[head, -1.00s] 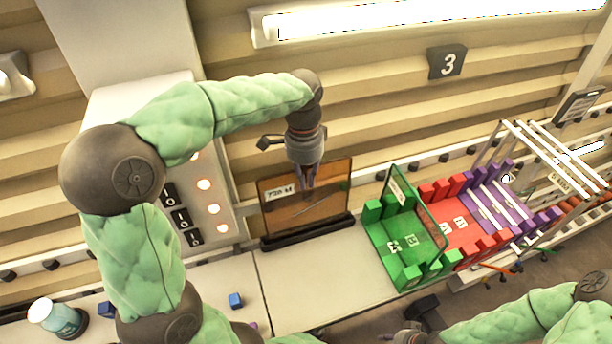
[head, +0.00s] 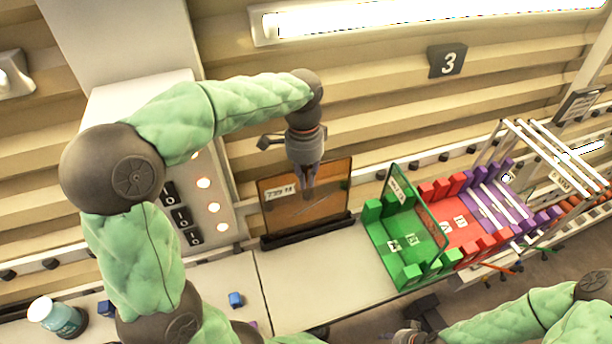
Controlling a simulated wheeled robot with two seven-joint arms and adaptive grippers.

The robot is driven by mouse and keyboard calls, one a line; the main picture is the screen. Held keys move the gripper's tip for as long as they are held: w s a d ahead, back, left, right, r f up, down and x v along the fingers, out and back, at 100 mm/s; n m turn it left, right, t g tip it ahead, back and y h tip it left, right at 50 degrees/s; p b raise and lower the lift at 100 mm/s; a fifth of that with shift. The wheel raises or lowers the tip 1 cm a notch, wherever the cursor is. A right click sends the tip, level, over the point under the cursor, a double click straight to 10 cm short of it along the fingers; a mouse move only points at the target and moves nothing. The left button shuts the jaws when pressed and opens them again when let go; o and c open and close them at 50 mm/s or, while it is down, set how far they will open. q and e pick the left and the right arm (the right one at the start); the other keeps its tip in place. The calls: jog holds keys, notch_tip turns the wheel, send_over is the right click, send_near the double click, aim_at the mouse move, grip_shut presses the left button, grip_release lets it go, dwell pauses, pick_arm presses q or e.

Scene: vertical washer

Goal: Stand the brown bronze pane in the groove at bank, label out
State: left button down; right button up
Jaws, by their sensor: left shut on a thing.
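The brown bronze pane (head: 331,196) stands upright in a dark, narrow base (head: 308,232) on the counter, left of the green rack. A white label (head: 279,191) shows at its upper left, on the side facing me. My left gripper (head: 308,192) reaches down from above and is shut on the pane near its top middle.
A green slotted rack (head: 405,240) holds a clear green-edged pane (head: 418,206). Red (head: 455,222) and purple (head: 490,208) racks adjoin it. A panel with lit buttons (head: 203,183) stands left.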

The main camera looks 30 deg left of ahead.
aim_at(307, 190)
pick_arm(q)
jog(key=shift+d+f+b, duration=0.1)
jog(key=shift+f+b, duration=0.8)
jog(key=shift+f, duration=0.45)
dwell(1.8)
jog(key=c, duration=1.2)
grip_release()
jog(key=shift+s, duration=0.1)
jog(key=shift+c, duration=0.2)
jog(key=shift+f, duration=0.15)
jog(key=r, duration=0.8)
jog(key=a+r, duration=0.1)
jog(key=r, duration=0.3)
jog(key=shift+w+r, duration=0.1)
jog(key=shift+w, duration=0.3)
